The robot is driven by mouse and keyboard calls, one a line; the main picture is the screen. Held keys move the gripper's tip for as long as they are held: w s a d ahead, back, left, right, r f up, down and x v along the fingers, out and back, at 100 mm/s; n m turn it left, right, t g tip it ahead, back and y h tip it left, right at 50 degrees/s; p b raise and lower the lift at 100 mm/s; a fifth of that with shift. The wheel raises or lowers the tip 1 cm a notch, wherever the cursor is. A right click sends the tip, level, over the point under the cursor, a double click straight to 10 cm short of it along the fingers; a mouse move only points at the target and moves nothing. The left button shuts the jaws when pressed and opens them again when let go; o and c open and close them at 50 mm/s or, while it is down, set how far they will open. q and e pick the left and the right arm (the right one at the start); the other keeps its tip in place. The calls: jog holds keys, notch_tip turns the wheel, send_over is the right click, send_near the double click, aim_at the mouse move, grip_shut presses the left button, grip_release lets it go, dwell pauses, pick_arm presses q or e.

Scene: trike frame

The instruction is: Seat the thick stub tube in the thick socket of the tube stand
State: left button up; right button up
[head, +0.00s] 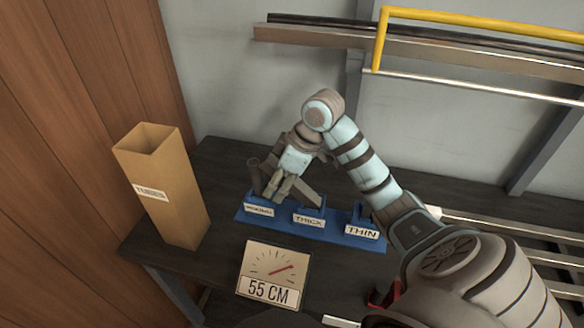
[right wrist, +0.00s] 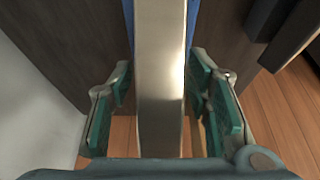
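The blue tube stand (head: 283,229) lies on the dark table, with labels that read THICK and THIN and a third that is hard to read. My right gripper (head: 276,189) is over the stand, left of the thick label. In the right wrist view the metal tube (right wrist: 161,80) passes between the green finger pads (right wrist: 160,90), with narrow gaps on both sides. The left gripper is not in view.
A tall cardboard box (head: 178,205) labelled TUBES stands at the table's left. A dial sign (head: 271,276) reading 55 CM is in front of the stand. A rack with a yellow rail (head: 480,24) is behind.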

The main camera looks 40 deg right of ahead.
grip_shut()
jog(key=shift+r, duration=0.1)
notch_tip(320, 180, up, 5)
jog(key=p, duration=0.2)
jog(key=shift+p, duration=0.4)
notch_tip(320, 180, up, 15)
jog(key=p, duration=1.5)
